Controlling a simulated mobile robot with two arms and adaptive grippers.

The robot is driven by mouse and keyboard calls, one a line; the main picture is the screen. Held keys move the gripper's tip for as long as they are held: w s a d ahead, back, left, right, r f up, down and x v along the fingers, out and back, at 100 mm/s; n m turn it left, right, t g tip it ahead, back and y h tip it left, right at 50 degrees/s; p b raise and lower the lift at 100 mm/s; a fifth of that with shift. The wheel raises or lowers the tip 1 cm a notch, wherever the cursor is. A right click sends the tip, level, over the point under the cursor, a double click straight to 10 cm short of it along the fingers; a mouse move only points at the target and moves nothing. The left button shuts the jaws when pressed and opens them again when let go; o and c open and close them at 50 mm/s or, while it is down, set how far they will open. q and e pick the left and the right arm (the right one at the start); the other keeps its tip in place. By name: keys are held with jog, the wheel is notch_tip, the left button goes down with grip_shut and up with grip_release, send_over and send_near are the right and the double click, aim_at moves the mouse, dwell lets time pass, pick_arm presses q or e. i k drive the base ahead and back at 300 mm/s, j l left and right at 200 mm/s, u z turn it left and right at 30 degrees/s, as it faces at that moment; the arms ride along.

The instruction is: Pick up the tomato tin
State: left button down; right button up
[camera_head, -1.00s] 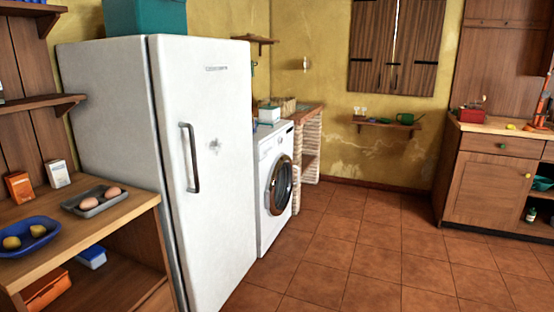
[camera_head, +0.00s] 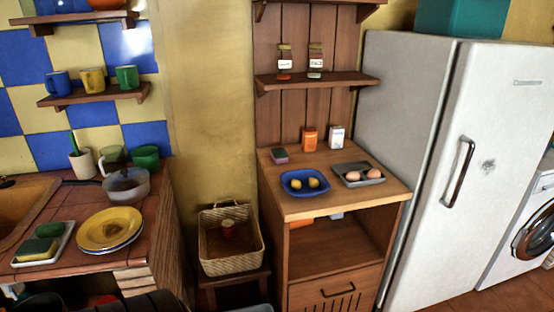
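I cannot pick out a tomato tin for sure. Two small jars with pale labels, the left one (camera_head: 285,64) and the right one (camera_head: 315,62), stand on the wooden wall shelf. Neither of my grippers shows clearly; only dark shapes cut off at the bottom edge are visible, and I cannot tell what they are.
A wooden cabinet (camera_head: 342,203) holds a blue plate (camera_head: 291,190), a grey tray with eggs (camera_head: 342,179) and two small boxes. The white fridge (camera_head: 410,130) stands right of it. On the left, a tiled counter (camera_head: 85,198) holds a pot (camera_head: 127,186) and yellow plate (camera_head: 109,228).

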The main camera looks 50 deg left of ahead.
aim_at(227, 227)
jog(key=u, duration=2.1)
